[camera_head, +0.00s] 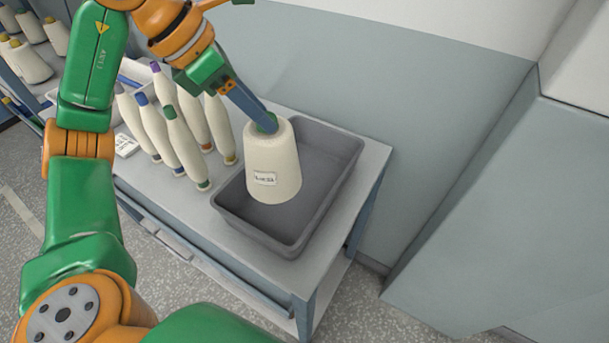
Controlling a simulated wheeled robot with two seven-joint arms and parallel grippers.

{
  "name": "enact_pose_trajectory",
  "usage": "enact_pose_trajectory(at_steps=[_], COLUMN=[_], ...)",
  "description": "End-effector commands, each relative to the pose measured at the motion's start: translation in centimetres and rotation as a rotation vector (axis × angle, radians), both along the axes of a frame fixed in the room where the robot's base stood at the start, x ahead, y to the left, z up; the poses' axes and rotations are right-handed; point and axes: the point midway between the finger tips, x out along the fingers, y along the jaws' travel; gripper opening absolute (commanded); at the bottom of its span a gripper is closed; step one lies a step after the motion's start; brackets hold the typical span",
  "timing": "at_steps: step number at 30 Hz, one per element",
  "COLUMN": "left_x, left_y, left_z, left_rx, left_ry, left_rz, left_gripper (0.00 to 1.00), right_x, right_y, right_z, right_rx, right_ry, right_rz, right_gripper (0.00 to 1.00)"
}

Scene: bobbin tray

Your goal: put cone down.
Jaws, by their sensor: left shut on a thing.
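A cream yarn cone (273,165) with a green tip and a small white label is upright over the left half of the grey tray (318,205). My left gripper (266,124) is shut on the green tip at the top of the cone, coming down from the upper left. The cone's base overlaps the tray floor in the picture; I cannot tell whether it touches the floor or hangs just above it. My right gripper is not in view.
Several slim bobbins (182,140) with coloured ends stand on the table (368,160) left of the tray. More cones (32,62) stand on a rack at the far left. The tray's right half is empty. A grey wall panel (420,110) rises behind the table.

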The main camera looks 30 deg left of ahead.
Motion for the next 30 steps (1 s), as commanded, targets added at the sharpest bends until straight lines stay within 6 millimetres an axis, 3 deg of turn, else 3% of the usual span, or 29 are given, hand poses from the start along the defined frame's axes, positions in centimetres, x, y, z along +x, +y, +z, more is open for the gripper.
enact_pose_trajectory(at_steps=[18,29,30], left_x=[-0.2,-0.1,-0.1], left_y=[0.0,0.0,0.0], left_z=[-9.8,-10.3,-10.4], left_rx=[0.001,-0.001,0.0], left_ry=[0.002,-0.002,0.0], left_rz=[0.001,0.001,0.0], left_gripper=[0.0,0.0,0.43], right_x=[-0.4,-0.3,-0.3], right_y=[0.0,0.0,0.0], right_z=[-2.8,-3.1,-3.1], right_rx=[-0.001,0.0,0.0], right_ry=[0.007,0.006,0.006], right_rz=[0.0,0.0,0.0], right_gripper=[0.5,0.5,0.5])
